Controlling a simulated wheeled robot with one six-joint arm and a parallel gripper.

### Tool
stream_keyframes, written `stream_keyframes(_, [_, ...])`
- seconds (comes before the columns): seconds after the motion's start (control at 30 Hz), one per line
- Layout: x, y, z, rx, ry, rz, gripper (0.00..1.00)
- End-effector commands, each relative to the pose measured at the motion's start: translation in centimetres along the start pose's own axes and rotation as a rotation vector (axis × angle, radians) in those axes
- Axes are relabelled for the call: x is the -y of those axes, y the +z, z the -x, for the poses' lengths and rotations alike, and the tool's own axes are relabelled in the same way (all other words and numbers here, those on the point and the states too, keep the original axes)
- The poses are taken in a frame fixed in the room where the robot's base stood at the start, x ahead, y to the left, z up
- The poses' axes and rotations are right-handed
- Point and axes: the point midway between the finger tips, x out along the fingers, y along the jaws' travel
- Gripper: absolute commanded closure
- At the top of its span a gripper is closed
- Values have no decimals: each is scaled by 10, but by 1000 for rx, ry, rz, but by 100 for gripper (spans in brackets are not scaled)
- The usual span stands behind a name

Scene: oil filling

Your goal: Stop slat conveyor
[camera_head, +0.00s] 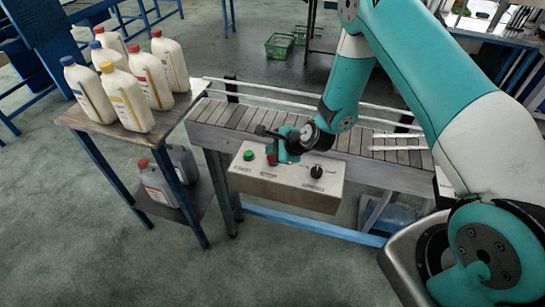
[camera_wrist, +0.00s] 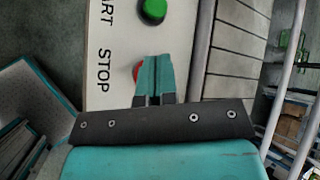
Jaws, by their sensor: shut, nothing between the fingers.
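The control box (camera_head: 287,181) is mounted on the front side of the slat conveyor (camera_head: 233,115). It has a green start button (camera_head: 248,155), a red stop button (camera_head: 271,159) and a black knob (camera_head: 316,171). My gripper (camera_head: 277,157) is shut and empty, with its tips at the red button. In the wrist view my shut fingertips (camera_wrist: 155,62) cover most of the red button (camera_wrist: 138,71), and the word STOP is beside it. The green button (camera_wrist: 153,10) is clear of the fingers. I cannot tell whether the fingertips touch or press the red button.
A small table (camera_head: 190,107) with several white bottles (camera_head: 127,98) stands left of the conveyor. Grey bottles (camera_head: 159,184) sit on its lower shelf. White guide rails (camera_head: 262,92) run along the conveyor. Green crates (camera_head: 279,46) lie on the floor behind.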

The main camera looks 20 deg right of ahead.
Motion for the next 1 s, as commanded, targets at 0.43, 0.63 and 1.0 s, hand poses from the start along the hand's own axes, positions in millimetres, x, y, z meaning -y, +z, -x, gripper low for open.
stream_keyframes(0.43, [-1,-1,-1,0,0,0,100])
stream_keyframes(0.63, [-2,-2,-3,0,0,0,100])
stream_keyframes(1.0, [-4,-4,-6,0,0,0,100])
